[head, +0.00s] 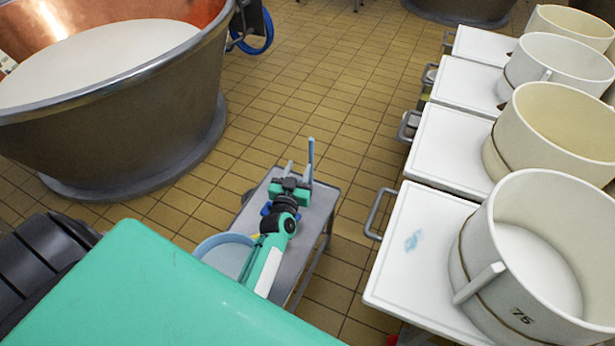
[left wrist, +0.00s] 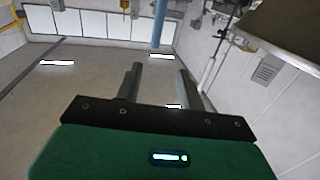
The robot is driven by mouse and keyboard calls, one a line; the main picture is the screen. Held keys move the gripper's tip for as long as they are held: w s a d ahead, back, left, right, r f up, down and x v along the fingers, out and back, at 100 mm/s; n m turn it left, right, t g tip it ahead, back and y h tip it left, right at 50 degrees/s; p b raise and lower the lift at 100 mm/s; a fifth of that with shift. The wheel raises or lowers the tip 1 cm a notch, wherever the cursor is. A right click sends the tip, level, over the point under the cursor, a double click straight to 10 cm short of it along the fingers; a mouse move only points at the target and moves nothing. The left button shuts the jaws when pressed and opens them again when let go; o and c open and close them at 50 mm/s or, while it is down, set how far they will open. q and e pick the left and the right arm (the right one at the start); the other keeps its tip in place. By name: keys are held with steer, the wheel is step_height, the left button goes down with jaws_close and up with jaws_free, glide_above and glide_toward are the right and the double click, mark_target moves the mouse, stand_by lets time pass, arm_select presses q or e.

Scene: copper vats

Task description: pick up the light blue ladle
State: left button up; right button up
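A round light blue vessel (head: 226,254) sits on the grey cart, partly hidden behind my left arm and my teal body part. I cannot tell if it is the ladle's bowl. A thin blue-grey upright piece (head: 311,153) stands at my left gripper's fingers; I cannot tell if it is a handle or a finger. My left gripper (head: 298,170) is over the far end of the cart. In the left wrist view its two grey fingers (left wrist: 158,84) are apart with nothing between them. A light blue upright bar (left wrist: 160,24) shows beyond them. My right gripper is not in view.
The grey cart (head: 312,222) stands under my left arm. A large copper-lined vat (head: 130,125) is at left. White tables (head: 425,245) with several pale round moulds (head: 545,245) line the right. Tiled floor (head: 330,75) is free between them.

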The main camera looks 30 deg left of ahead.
mark_target(310, 143)
arm_select(q)
steer(key=b+x, duration=0.2)
steer(key=x, duration=0.2)
steer(key=b+x, duration=0.2)
steer(key=x, duration=0.2)
steer(key=d+b+x, duration=0.1)
steer(key=b+x, duration=0.1)
steer(key=x, duration=0.2)
steer(key=shift+w+f, duration=0.25)
steer(key=shift+w+a, duration=0.2)
steer(key=shift+w, duration=0.2)
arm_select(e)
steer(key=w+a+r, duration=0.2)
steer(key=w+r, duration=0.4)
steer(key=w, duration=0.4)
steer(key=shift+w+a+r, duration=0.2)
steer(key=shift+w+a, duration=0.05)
arm_select(q)
steer(key=shift+r, duration=0.1)
jaws_close()
